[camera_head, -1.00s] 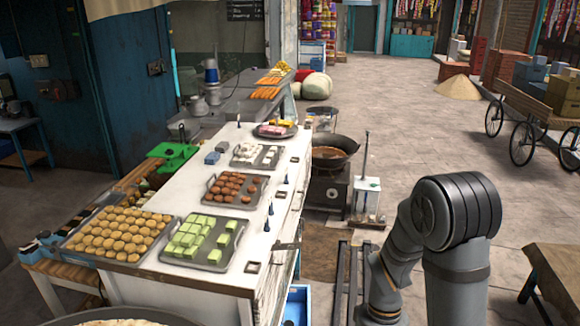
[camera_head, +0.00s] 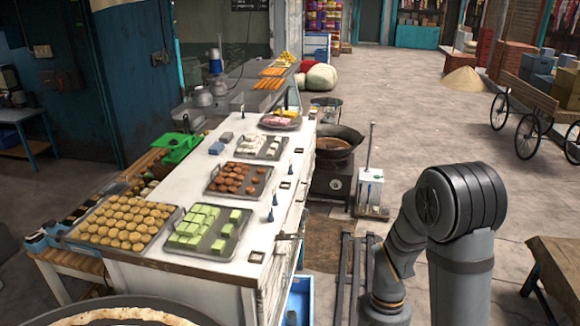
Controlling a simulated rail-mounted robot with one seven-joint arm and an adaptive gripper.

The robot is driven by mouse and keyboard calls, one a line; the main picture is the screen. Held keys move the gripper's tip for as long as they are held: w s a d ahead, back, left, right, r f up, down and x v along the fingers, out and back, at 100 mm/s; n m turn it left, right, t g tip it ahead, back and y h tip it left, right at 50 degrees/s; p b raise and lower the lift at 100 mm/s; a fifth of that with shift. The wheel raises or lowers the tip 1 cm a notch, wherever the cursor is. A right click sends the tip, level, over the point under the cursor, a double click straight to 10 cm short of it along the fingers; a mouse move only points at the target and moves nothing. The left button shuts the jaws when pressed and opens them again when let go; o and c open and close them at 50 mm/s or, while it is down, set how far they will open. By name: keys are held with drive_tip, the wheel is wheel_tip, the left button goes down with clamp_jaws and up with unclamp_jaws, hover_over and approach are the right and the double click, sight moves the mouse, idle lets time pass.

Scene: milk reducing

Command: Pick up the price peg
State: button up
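A further peg (camera_head: 291,171) stands near the counter's right edge. My arm is at the right of the picture, over the floor beside the counter. My gripper is out of view, so its fingers and anything in them are hidden.
Trays of green sweets (camera_head: 209,254), brown balls (camera_head: 238,194) and yellow sweets (camera_head: 123,250) fill much of the counter. Small square dark-centred plates (camera_head: 256,256) lie along its right edge. A black wok (camera_head: 337,142) stands beside it. Open floor is beyond, with a cart (camera_head: 530,105) at right.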

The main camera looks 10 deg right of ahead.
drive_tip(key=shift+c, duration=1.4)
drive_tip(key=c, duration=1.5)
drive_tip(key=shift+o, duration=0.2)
